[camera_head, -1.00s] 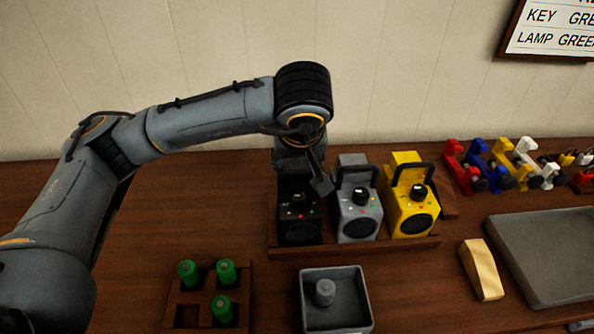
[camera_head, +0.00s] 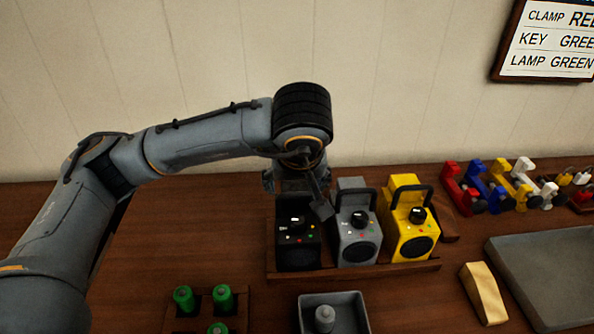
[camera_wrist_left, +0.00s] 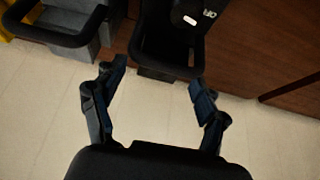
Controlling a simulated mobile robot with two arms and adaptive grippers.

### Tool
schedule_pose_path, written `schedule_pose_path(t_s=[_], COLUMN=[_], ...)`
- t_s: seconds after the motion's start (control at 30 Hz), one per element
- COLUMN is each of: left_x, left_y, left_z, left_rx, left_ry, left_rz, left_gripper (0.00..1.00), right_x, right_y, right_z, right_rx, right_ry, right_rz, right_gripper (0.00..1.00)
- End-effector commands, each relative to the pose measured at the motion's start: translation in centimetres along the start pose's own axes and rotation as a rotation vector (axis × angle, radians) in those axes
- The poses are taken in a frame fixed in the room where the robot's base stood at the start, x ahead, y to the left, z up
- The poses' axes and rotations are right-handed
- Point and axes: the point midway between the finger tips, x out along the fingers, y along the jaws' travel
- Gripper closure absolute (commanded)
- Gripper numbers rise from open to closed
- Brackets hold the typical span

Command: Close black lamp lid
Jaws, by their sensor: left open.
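The black lamp (camera_head: 297,247) stands at the left end of a row of three boxy lamps. Its front, with a knob and small coloured lights, faces the head camera. My left gripper (camera_head: 300,185) hangs just above and behind its top and hides much of that area. In the left wrist view, the fingers of my left gripper (camera_wrist_left: 155,100) are spread apart. The black lamp's dark handle loop (camera_wrist_left: 165,66) lies just ahead, between the fingertips. I cannot tell whether they touch it. The lid's exact angle is hidden. My right gripper is out of view.
A grey lamp (camera_head: 357,240) and a yellow lamp (camera_head: 410,235) stand close on the right in the same wooden tray (camera_head: 400,268). Green cylinders (camera_head: 222,298) sit in a holder in front, beside a grey box (camera_head: 350,305). A sign (camera_head: 550,42) hangs on the wall.

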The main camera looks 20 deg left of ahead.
Motion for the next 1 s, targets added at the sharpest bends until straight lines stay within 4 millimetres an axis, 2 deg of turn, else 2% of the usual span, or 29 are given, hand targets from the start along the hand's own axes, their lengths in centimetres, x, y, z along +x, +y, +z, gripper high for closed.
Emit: schedule_pose_path(t_s=[0.3, 0.5, 0.7, 1.0], left_x=[-6.2, -9.2, -10.6, -10.7], left_y=[0.1, 0.0, 0.0, 0.0], left_z=[-0.2, -0.1, 0.0, 0.0], left_rx=[0.001, 0.001, 0.0, 0.0], left_ry=[0.008, 0.005, 0.002, 0.0], left_rz=[0.004, 0.002, 0.001, 0.001], left_gripper=[0.26, 0.26, 0.26, 0.26], right_x=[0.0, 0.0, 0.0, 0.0], right_y=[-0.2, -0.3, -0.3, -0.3], right_z=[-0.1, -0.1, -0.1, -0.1], right_rx=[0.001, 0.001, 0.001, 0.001], right_ry=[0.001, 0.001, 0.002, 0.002], right_rz=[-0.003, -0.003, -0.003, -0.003], right_gripper=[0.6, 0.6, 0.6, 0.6])
